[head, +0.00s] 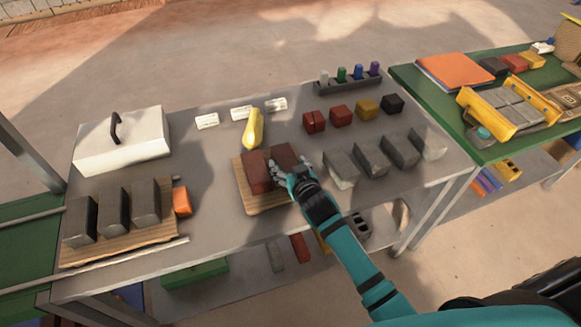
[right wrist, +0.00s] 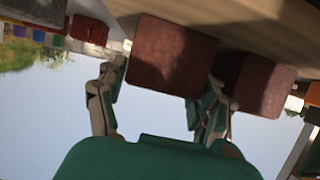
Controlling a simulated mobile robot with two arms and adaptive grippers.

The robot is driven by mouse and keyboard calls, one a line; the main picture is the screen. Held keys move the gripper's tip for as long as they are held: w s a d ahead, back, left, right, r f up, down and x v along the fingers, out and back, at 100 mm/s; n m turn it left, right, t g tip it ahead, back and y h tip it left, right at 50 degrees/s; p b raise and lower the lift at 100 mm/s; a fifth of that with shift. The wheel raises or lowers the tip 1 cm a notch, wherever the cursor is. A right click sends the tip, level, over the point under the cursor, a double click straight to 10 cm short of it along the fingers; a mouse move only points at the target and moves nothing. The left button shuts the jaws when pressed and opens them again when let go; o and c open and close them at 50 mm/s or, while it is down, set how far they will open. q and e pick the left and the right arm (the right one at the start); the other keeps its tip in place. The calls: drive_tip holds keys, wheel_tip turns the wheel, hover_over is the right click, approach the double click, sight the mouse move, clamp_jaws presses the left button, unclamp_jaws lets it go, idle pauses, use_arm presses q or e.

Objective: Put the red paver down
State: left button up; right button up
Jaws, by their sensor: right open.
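Two dark red pavers stand side by side on a wooden board (head: 262,204) in the middle of the table: a left one (head: 256,174) and a right one (head: 284,153). My right gripper (head: 290,167) is at the near side of the right paver and partly hides it. In the right wrist view, the open fingers (right wrist: 164,92) are on either side of a red paver (right wrist: 172,52), with their tips close to its sides. Whether they touch it cannot be told. The other red paver (right wrist: 262,85) is beside one finger. My left gripper is out of view.
A yellow object (head: 253,130) lies just behind the board. Grey blocks (head: 340,167) stand to the right, with small coloured cubes (head: 341,115) behind them. A board with dark blocks (head: 113,211) and a white lidded box (head: 122,143) are at left.

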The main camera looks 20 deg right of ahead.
drive_tip(key=v, duration=1.2)
drive_tip(key=shift+r, duration=0.15)
drive_tip(key=s+d+f+n+g, duration=0.1)
drive_tip(key=s+d+f+g, duration=0.3)
drive_tip(key=s, duration=0.7)
drive_tip(key=s+a+f+n+g, duration=0.1)
drive_tip(key=s+f+g, duration=0.1)
drive_tip(key=s+g, duration=0.6)
drive_tip(key=s+f, duration=0.2)
drive_tip(key=f, duration=1)
drive_tip(key=s+f, duration=0.2)
drive_tip(key=f, duration=1.1)
drive_tip(key=s+d+f, duration=0.3)
drive_tip(key=s+f, duration=1.4)
drive_tip(key=shift+f+g, duration=0.3)
drive_tip(key=shift+f, duration=0.05)
